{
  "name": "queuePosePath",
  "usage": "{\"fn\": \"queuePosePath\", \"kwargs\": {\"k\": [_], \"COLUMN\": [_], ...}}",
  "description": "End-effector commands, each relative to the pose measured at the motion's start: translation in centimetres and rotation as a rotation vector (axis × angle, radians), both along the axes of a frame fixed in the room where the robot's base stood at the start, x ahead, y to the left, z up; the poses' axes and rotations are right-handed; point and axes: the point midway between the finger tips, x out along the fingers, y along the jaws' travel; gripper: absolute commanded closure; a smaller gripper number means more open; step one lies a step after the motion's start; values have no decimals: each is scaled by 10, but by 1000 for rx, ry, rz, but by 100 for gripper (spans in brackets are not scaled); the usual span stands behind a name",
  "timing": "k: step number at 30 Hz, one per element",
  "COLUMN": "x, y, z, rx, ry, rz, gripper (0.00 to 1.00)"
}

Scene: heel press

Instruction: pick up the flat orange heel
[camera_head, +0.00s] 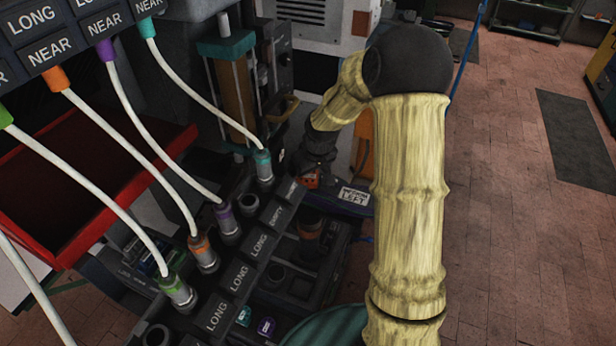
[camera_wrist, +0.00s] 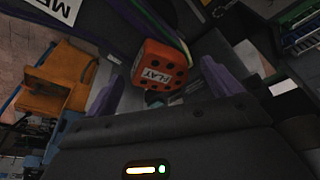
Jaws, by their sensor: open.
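The flat orange heel (camera_wrist: 160,66) is a small orange block with dark round holes and a white label reading FLAT in the wrist view. It lies just ahead of my gripper (camera_wrist: 160,76), about midway between the two purple fingers, which are apart. I cannot tell whether the heel is fully between the fingertips. No finger visibly touches it. In the head view the heel (camera_head: 311,181) shows as a small orange patch under the dark end of my arm. My gripper (camera_head: 314,172) is mostly hidden there.
A white sign reading MEDIUM LEFT (camera_head: 354,196) is close right of the heel. Plugs with white cables, including a teal one (camera_head: 263,166), stand in a labelled rack to the left. A red tray (camera_head: 62,254) is farther left. Open brick floor (camera_head: 500,200) lies right.

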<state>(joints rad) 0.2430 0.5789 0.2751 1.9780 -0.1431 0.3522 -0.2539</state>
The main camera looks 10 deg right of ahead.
Motion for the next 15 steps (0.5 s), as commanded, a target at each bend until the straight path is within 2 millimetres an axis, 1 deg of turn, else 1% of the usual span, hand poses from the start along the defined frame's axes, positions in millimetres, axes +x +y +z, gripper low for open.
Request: {"fn": "queuePosePath", "kwargs": {"k": [11,14,15], "x": [0,0,0], "y": [0,1,1], "z": [0,0,0], "rx": [0,0,-1], "ry": [0,0,0], "rz": [1,1,2], "gripper": [10,28,35]}}
